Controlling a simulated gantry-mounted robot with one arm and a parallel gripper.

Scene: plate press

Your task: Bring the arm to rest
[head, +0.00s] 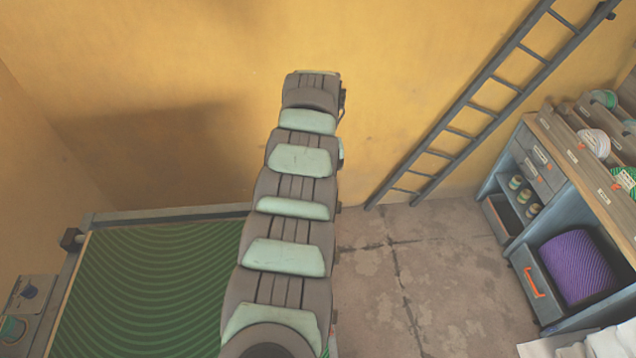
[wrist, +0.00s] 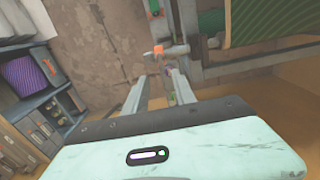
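My arm (head: 290,215) reaches up and away through the middle of the head view, toward the yellow wall. Its end is hidden there, so my gripper does not show in the head view. In the wrist view my gripper (wrist: 155,77) has two grey fingers standing apart, with a gap between them. I see nothing clearly held in the gap. A grey fitting with an orange part (wrist: 158,50) shows beyond the fingertips; I cannot tell its distance.
A green-patterned bed (head: 150,285) in a grey frame lies at lower left. A ladder (head: 465,105) leans on the wall. A shelf unit (head: 565,160) with a purple ribbed roll (head: 577,268) stands at right. The floor (head: 435,265) between is mostly bare.

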